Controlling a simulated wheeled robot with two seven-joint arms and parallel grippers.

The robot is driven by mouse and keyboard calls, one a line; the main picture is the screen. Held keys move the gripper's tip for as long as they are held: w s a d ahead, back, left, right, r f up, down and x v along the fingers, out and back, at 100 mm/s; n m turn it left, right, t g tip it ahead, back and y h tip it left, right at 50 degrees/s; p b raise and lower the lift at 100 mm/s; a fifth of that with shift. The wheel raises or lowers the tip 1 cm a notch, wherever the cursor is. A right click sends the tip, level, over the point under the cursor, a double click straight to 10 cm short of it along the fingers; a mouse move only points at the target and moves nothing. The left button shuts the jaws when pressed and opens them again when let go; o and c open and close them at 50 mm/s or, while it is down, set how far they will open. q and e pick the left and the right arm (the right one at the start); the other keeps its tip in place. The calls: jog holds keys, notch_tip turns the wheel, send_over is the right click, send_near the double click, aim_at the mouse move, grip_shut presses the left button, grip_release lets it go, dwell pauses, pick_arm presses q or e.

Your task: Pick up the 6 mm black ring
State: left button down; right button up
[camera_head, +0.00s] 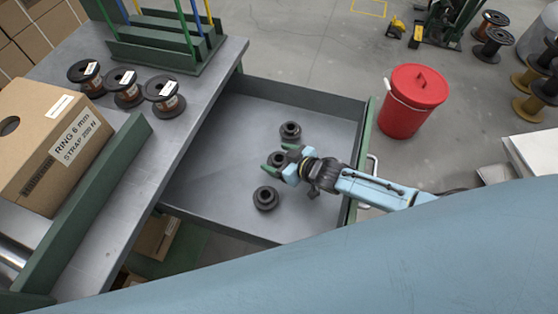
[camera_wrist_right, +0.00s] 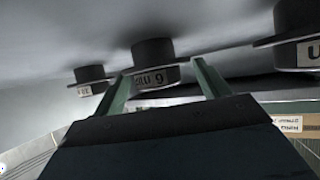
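Three black flanged rings lie in the open grey drawer: a far one (camera_head: 290,130), a middle one (camera_head: 276,158) and a near one (camera_head: 265,198). My right gripper (camera_head: 280,158) is low in the drawer with its green fingers apart at the middle ring. The other two rings show at left (camera_wrist_right: 90,73) and right (camera_wrist_right: 298,18). My left gripper is out of view.
The drawer's right wall (camera_head: 362,150) is close beside my right forearm. The bench at left holds several labelled copper spools (camera_head: 127,88), a green rack (camera_head: 165,45) and a carton marked RING 6 mm (camera_head: 50,140). A red bin (camera_head: 412,100) stands beyond the drawer.

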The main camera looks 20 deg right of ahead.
jog(key=c, duration=0.7)
